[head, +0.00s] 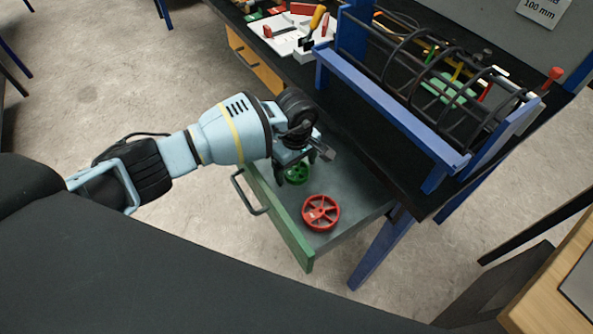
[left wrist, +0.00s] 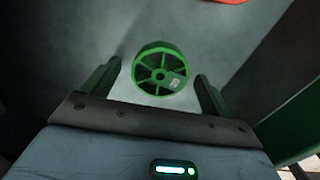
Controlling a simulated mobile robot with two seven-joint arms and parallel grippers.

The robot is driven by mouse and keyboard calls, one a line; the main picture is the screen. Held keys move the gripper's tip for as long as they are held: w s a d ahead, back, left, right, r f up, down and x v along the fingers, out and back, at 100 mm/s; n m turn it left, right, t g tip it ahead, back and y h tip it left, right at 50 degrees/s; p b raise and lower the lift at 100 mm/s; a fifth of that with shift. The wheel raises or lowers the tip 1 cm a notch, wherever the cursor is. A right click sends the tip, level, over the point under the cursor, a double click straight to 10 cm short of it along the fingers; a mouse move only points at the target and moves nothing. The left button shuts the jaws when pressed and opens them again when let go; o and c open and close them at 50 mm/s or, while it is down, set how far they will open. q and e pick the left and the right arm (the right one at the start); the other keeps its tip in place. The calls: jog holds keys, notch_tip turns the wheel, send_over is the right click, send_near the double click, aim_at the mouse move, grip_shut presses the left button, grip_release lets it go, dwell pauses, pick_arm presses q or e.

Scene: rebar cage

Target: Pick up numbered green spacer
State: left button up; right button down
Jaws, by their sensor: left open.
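The green spacer (head: 297,174) is a spoked wheel lying in the open drawer (head: 343,215), partly hidden by my gripper in the head view. In the left wrist view the green spacer (left wrist: 160,70) shows whole, with a small pale label on its right side. My left gripper (head: 300,160) is over the drawer, pointing down at the spacer. Its two fingers (left wrist: 157,88) are apart, one on each side of the spacer in the picture, with nothing between them held. My right gripper is not in view.
A red spoked wheel (head: 321,212) lies in the drawer nearer its front. The drawer's green front (head: 276,217) has a dark handle. Above stands the bench with a blue frame (head: 390,108) holding a dark rebar cage (head: 440,75). A white tray with tools (head: 290,40) sits at the back.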

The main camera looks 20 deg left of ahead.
aim_at(296, 170)
pick_arm(q)
jog(key=shift+c, duration=0.4)
jog(key=c, duration=1)
notch_tip(296, 170, up, 10)
jog(key=shift+r, duration=0.1)
